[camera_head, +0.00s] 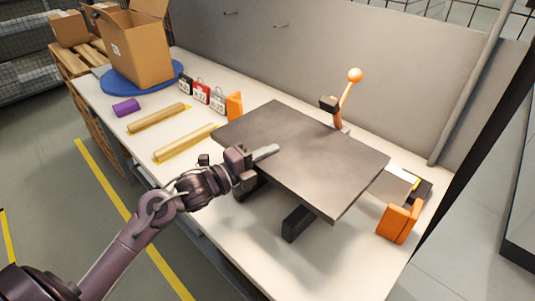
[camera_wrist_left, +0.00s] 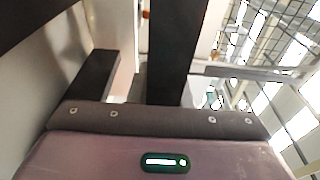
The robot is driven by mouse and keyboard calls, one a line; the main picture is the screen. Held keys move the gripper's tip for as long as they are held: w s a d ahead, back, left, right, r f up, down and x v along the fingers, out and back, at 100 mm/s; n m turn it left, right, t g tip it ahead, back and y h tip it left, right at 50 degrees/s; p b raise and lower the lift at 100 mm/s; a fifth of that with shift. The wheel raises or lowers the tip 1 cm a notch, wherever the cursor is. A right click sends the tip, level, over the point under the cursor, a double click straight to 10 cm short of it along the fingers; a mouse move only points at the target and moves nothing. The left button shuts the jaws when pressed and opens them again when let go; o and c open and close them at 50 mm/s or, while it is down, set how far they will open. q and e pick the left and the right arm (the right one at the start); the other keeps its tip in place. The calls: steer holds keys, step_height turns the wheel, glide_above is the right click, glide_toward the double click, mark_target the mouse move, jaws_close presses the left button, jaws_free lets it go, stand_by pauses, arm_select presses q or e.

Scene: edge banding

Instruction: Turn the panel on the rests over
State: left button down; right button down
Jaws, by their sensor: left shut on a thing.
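The dark grey panel (camera_head: 318,155) lies flat, raised above the white table on black rests (camera_head: 297,223). One rest shows below its front edge; another dark block shows near my left gripper, and the rest of the supports are hidden. My left gripper (camera_head: 262,154) is shut on the panel's left front edge, with one pale finger lying over the top face. The other finger is hidden below. In the left wrist view a dark upright band (camera_wrist_left: 176,50) stands ahead of my gripper; I cannot tell for sure whether it is the panel. My right gripper is not in view.
An orange block (camera_head: 398,222) stands right of the panel, another (camera_head: 234,106) at its far left. An orange-knobbed lever (camera_head: 354,76) rises behind it.

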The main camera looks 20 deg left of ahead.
arm_select(q)
steer(key=shift+f+b, duration=3)
steer(key=shift+f, duration=0.85)
steer(key=c, duration=1.2)
jaws_free()
steer(key=shift+c, duration=0.2)
steer(key=shift+s+f, duration=0.15)
steer(key=shift+f, duration=0.25)
steer(key=p+v, duration=0.1)
steer(key=v, duration=0.2)
steer(key=p+v, duration=0.1)
steer(key=v, duration=0.3)
steer(key=shift+r, duration=0.2)
